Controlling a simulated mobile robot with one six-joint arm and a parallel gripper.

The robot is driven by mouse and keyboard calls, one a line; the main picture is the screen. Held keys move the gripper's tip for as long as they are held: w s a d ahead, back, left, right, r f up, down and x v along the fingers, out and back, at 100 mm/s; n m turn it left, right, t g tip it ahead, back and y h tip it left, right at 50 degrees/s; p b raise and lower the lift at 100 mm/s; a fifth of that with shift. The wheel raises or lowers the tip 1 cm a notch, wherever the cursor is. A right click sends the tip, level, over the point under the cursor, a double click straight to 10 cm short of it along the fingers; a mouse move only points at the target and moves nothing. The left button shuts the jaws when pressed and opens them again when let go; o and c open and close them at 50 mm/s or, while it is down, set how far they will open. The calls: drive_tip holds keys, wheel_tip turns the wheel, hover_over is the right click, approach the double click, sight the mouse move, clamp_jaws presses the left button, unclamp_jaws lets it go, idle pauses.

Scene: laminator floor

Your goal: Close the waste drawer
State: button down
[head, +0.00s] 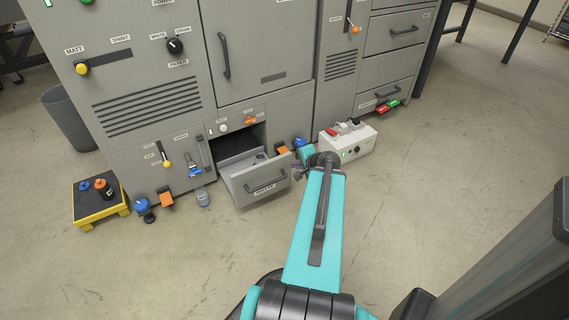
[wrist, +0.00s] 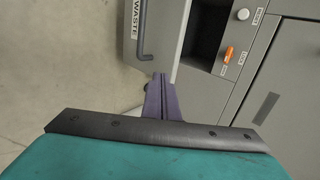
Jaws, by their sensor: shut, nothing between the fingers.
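The waste drawer (head: 243,188) is a grey drawer low in the big grey machine. It stands pulled out, with a dark opening (head: 240,143) behind its front. In the wrist view its front panel (wrist: 130,42) shows a WASTE label and a dark bar handle (wrist: 142,35). My gripper (wrist: 160,77) has purple fingers, shut together and empty. The fingertips overlap the end of the drawer front beside the handle; I cannot tell whether they touch it. In the head view my gripper (head: 299,169) is at the drawer's right side, partly hidden by my arm.
A white box (head: 352,145) with switches stands on the floor right of the drawer. Left of it are a clear bottle (head: 202,197), blue and orange knobs and a yellow-edged platform (head: 100,209). A grey bin (head: 68,118) is far left. Floor in front is clear.

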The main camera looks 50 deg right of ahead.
drive_tip(key=shift+w+d+f+b, duration=0.1)
drive_tip(key=shift+w+f+b, duration=0.4)
drive_tip(key=shift+b, duration=0.85)
drive_tip(key=b, duration=0.7)
approach(281, 159)
drive_tip(key=shift+x, duration=2.85)
drive_tip(key=shift+s+d, duration=0.1)
